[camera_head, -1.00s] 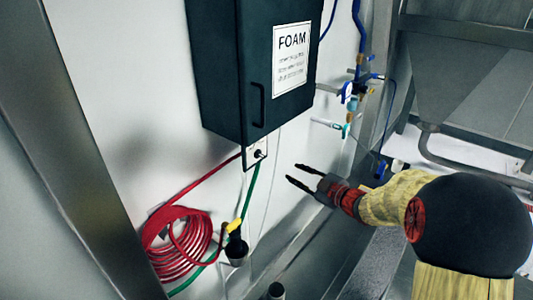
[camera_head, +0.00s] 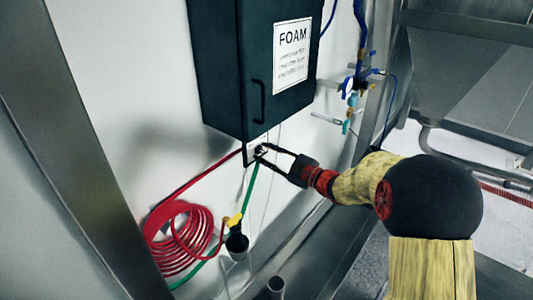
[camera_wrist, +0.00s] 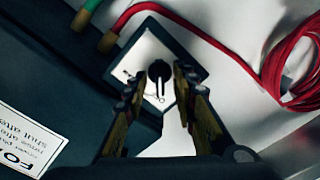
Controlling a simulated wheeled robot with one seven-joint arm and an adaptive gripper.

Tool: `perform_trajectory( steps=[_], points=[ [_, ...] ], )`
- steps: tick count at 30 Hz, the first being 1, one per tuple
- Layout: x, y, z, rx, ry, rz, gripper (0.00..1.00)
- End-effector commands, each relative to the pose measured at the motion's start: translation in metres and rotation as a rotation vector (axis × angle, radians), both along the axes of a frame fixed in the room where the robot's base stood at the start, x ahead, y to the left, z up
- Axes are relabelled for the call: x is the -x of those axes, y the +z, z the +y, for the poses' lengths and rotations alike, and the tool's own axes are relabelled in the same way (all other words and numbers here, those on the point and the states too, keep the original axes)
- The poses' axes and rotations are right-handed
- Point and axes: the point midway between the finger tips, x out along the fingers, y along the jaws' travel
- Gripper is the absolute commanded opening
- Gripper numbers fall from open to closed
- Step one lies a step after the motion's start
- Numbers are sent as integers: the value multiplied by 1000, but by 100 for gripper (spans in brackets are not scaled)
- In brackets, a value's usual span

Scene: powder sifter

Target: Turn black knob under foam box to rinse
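The black foam box (camera_head: 221,65), labelled FOAM, hangs on the white wall. Under it, a small black knob (camera_wrist: 158,72) sits on a white square plate (camera_wrist: 150,48) in the wrist view, with its pointer toward the bottom of that picture. My gripper (camera_head: 262,154) is at the plate in the head view and partly hides the knob. In the wrist view my gripper (camera_wrist: 160,78) is open, one finger on each side of the knob. Small gaps seem to show between knob and fingers; I cannot tell whether either touches.
A red coiled hose (camera_head: 180,238) and a green hose (camera_head: 247,195) run from near the plate. A black holder with a yellow-handled nozzle (camera_head: 236,238) is below. Blue pipes with valves (camera_head: 352,90) are on the wall at right. A metal post (camera_head: 75,150) stands at left.

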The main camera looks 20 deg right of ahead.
Motion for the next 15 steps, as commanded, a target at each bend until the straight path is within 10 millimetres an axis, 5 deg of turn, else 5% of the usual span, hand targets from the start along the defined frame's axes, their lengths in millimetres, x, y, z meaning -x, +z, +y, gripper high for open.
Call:
perform_trajectory(
  steps=[8,15],
  points=[
    [-1,0,1,0,-1,-1,27],
    [-1,0,1,0,-1,0,14]
  ],
)
